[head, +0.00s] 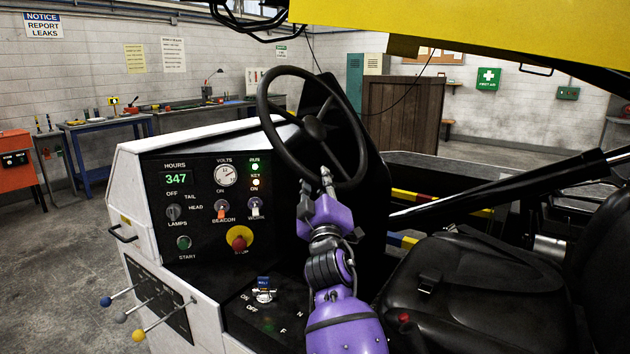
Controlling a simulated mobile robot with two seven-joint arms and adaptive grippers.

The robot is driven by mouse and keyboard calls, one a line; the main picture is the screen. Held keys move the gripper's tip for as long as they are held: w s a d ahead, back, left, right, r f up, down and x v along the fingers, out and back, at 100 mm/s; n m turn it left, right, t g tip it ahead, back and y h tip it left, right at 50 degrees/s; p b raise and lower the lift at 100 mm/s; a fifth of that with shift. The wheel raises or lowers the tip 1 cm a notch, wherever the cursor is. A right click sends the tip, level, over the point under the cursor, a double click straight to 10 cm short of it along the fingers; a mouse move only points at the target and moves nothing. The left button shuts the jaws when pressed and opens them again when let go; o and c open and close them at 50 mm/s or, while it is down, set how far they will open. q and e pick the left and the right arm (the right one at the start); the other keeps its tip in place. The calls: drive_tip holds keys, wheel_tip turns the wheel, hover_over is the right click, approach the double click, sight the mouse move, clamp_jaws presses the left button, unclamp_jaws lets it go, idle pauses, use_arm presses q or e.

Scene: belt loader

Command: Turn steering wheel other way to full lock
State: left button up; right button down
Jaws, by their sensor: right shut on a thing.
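The black steering wheel (265,112) stands tilted above the console, with its hub and spokes in plain view. My purple right arm reaches up to it from the bottom of the head view. My right gripper (317,182) is at the wheel's lower rim, shut on it. Part of the fingers is hard to make out against the dark column. My left gripper is not in view.
The white-sided console (135,195) with a black panel holds switches, a gauge and a red stop button (239,238). Three ball-topped levers (140,335) stick out lower left. A black seat (450,280) is close on the right. A yellow boom (480,30) hangs overhead.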

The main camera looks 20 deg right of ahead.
drive_tip(key=shift+d, duration=0.1)
drive_tip(key=c, duration=1.5)
unclamp_jaws()
drive_tip(key=shift+c, duration=0.2)
drive_tip(key=shift+s+f, duration=0.1)
drive_tip(key=shift+s+f, duration=0.15)
drive_tip(key=shift+s, duration=0.1)
drive_tip(key=v, duration=1.1)
drive_tip(key=shift+s, duration=0.15)
